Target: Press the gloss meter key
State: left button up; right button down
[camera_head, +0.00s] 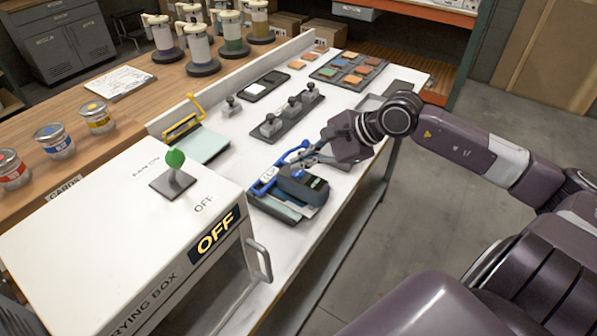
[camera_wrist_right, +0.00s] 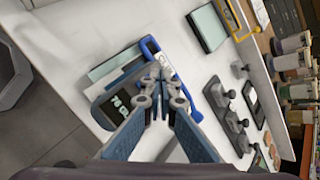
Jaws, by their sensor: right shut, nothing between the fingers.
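The gloss meter (camera_head: 303,187) is a dark blue-grey box with a small display, on the white bench over pale green and dark panels. In the right wrist view the gloss meter (camera_wrist_right: 118,100) shows light characters on its dark display, partly behind my fingers. My right gripper (camera_head: 298,160) is shut and empty, with its fingertips above the meter's far end, by a blue handled frame (camera_head: 264,186). In the right wrist view its fingertips (camera_wrist_right: 160,82) are together over the meter's edge. I cannot tell whether they touch it. The key itself is hidden or too small to make out.
A white drying box (camera_head: 110,235) with a green-knobbed lever (camera_head: 175,170) and an OFF sign stands at the near left. A yellow-handled frame (camera_head: 182,128) lies beyond the meter. A dark block with several metal knobs (camera_head: 290,115) and colour tiles (camera_head: 348,68) lie farther along the bench.

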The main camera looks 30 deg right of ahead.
aim_at(302, 174)
jog(key=shift+r, duration=0.1)
jog(key=shift+r+p, duration=0.9)
jog(key=shift+r, duration=1.5)
